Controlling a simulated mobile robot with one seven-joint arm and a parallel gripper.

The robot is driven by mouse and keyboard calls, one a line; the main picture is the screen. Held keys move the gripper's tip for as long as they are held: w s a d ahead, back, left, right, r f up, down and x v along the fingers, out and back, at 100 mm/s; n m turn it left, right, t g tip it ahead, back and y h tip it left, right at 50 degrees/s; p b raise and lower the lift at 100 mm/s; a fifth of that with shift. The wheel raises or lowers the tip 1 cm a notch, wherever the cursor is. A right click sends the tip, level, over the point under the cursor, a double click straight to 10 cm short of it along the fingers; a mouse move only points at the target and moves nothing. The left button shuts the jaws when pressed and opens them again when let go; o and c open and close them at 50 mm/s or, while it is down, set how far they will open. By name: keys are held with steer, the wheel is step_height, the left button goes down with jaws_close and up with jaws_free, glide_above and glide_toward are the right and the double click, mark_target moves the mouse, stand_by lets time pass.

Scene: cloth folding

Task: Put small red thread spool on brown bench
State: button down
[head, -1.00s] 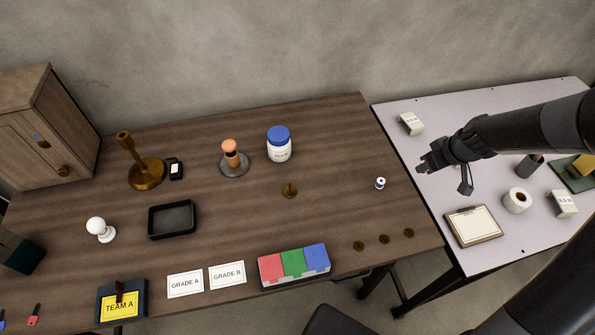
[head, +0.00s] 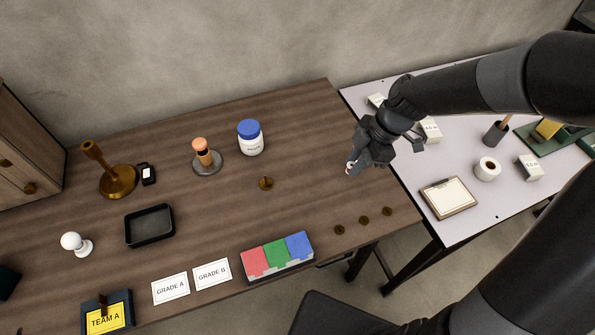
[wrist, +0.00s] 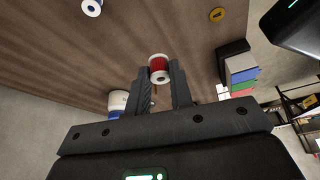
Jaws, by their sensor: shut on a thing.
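In the wrist view the small red thread spool (wrist: 159,67), with pale ends, sits between the two fingertips of my gripper (wrist: 160,75), which is shut on it. In the head view my gripper (head: 357,163) is over the right end of the brown bench (head: 310,120). A small pale-ended thing shows at its tip there, but I cannot tell which spool it is. Whether the red spool touches the bench is not clear. A blue thread spool (wrist: 92,7) stands on the bench at the top left of the wrist view.
Several brass discs (head: 364,220) lie near the bench's front right. The pale table (head: 470,225) on the right holds a clipboard (head: 449,197) and a tape roll (head: 487,169).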

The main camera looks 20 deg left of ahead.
glide_above(306, 184)
steer(key=d, duration=0.1)
steer(key=f, duration=0.4)
steer(key=w+f, duration=0.1)
steer(key=f, duration=0.1)
steer(key=shift+d+f, duration=0.1)
steer(key=shift+d, duration=0.05)
steer(key=shift+f, duration=2)
steer(key=c, duration=1.3)
jaws_free()
steer(key=shift+f, duration=0.1)
